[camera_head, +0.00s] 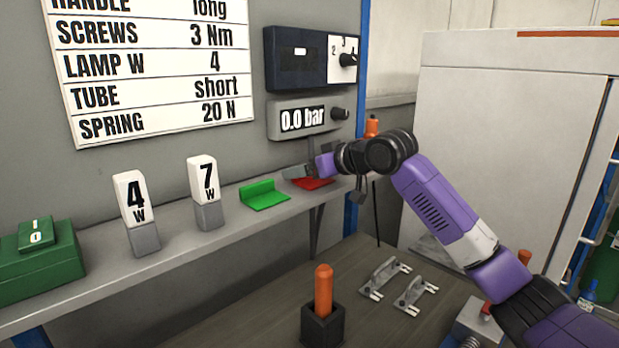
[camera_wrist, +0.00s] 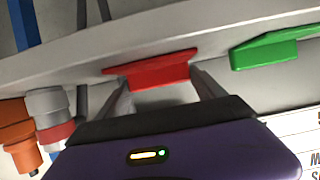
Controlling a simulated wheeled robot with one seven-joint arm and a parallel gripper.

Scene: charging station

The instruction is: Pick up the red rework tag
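The red rework tag (camera_head: 314,184) lies on the narrow wall shelf, right of the green tag. In the wrist view the red tag (camera_wrist: 160,72) sits ahead of my gripper (camera_wrist: 160,90), between the two fingertips. One finger is near each end of its upright face. The fingers are spread apart, and I cannot tell whether either touches the tag. In the head view my gripper (camera_head: 303,172) is low over the shelf beside the red tag, partly covering it.
The green tag (camera_head: 264,195) lies to the left on the shelf, and also shows in the wrist view (camera_wrist: 265,50). The 7 W block (camera_head: 205,190) and 4 W block (camera_head: 136,212) stand further left. A pressure display (camera_head: 303,119) is on the wall above. An orange-handled tool (camera_head: 323,292) stands on the bench.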

